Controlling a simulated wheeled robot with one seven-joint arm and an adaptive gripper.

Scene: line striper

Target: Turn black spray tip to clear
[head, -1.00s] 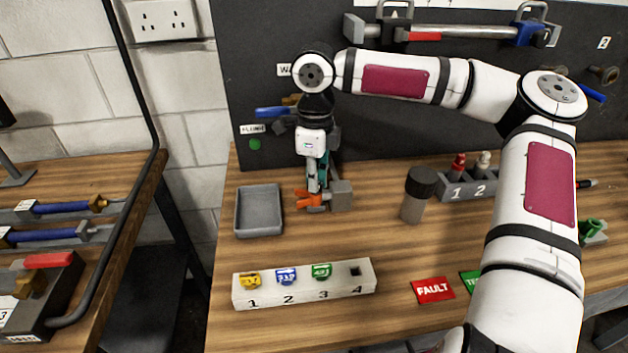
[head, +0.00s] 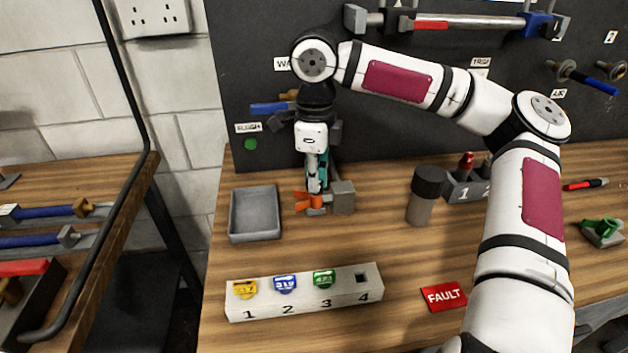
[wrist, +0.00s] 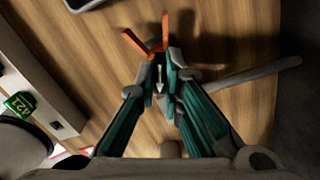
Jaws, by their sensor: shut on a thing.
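My gripper (head: 315,193) points down at the bench beside a grey block (head: 343,198). An orange two-winged guard (head: 304,201) sits at its fingertips. In the wrist view the orange wings (wrist: 147,37) spread in a V just beyond the fingers. My gripper (wrist: 160,75) is closed there on a small dark piece with a pale arrow-shaped mark (wrist: 159,80), seemingly the black spray tip. The fingers hide most of it, and I cannot read its setting. A grey bar-like part (wrist: 255,70) extends to the right of the fingers.
A grey tray (head: 232,218) lies left of my gripper. A white numbered rack (head: 305,307) with coloured tags stands in front. A dark-capped cylinder (head: 420,208) and a red FAULT card (head: 443,297) are to the right. The black tool board (head: 400,125) rises behind.

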